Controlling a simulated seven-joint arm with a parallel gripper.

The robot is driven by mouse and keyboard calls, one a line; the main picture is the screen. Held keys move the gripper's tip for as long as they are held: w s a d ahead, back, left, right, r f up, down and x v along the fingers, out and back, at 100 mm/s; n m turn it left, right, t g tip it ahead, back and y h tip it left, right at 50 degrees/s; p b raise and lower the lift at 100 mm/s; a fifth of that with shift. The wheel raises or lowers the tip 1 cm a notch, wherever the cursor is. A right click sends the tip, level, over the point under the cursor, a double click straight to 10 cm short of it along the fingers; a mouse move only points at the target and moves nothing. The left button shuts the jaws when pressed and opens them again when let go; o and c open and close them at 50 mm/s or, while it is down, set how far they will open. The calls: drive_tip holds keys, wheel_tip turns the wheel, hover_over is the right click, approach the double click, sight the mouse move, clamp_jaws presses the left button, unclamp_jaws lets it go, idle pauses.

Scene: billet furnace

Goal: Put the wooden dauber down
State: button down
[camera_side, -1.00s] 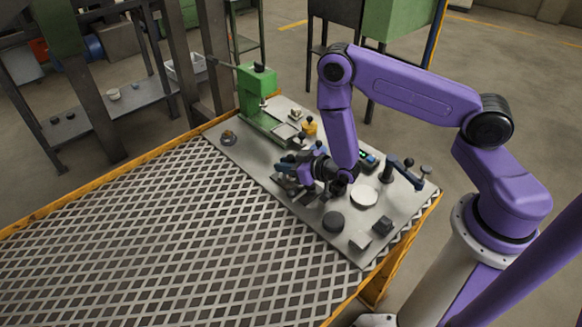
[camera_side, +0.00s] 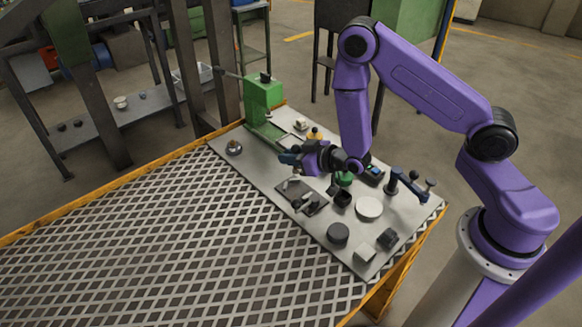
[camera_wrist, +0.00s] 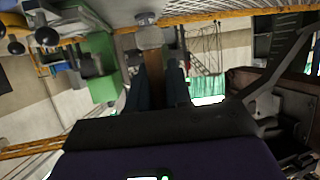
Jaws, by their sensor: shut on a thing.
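My gripper (camera_side: 287,158) is above the middle of the grey plate (camera_side: 262,178), level and pointing left in the side view. In the wrist view its two dark fingers (camera_wrist: 157,82) are closed on a brown wooden handle, which I take as the wooden dauber (camera_wrist: 153,60). A pale grey blunt piece is at the handle's far end. In the side view the dauber cannot be made out clearly against the fingers. A dark flat tray (camera_side: 290,192) with small grey pieces on it lies on the plate below the gripper.
A green press (camera_side: 262,95) stands at the plate's back left. A small bowl (camera_side: 234,147), a white disc (camera_side: 369,208), a dark round puck (camera_side: 338,233), a black block (camera_side: 388,238) and a blue-handled clamp (camera_side: 410,184) stand around. The grating (camera_side: 190,235) in front is clear.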

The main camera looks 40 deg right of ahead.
sight(299, 147)
drive_tip(key=shift+d+r, duration=0.15)
drive_tip(key=shift+r, duration=1.4)
drive_tip(key=s+d+r+m+h, duration=0.2)
drive_tip(key=s+d+r+h, duration=0.1)
drive_tip(key=d+r, duration=0.3)
drive_tip(key=shift+w+a+f+n+y, duration=0.35)
drive_tip(key=shift+w+a+f+y, duration=0.15)
drive_tip(key=shift+a+f, duration=0.55)
drive_tip(key=shift+w+a+f+n+y, duration=0.3)
drive_tip(key=shift+w+a+f+y, duration=0.2)
drive_tip(key=shift+a+f, duration=0.55)
drive_tip(key=shift+w+a+f+n+y, duration=0.35)
drive_tip(key=shift+w+a+f+y, duration=0.15)
drive_tip(key=shift+a+f, duration=0.55)
drive_tip(key=shift+f, duration=4.75)
drive_tip(key=shift+f, duration=0.2)
drive_tip(key=c, duration=1.1)
unclamp_jaws()
drive_tip(key=shift+o, duration=0.2)
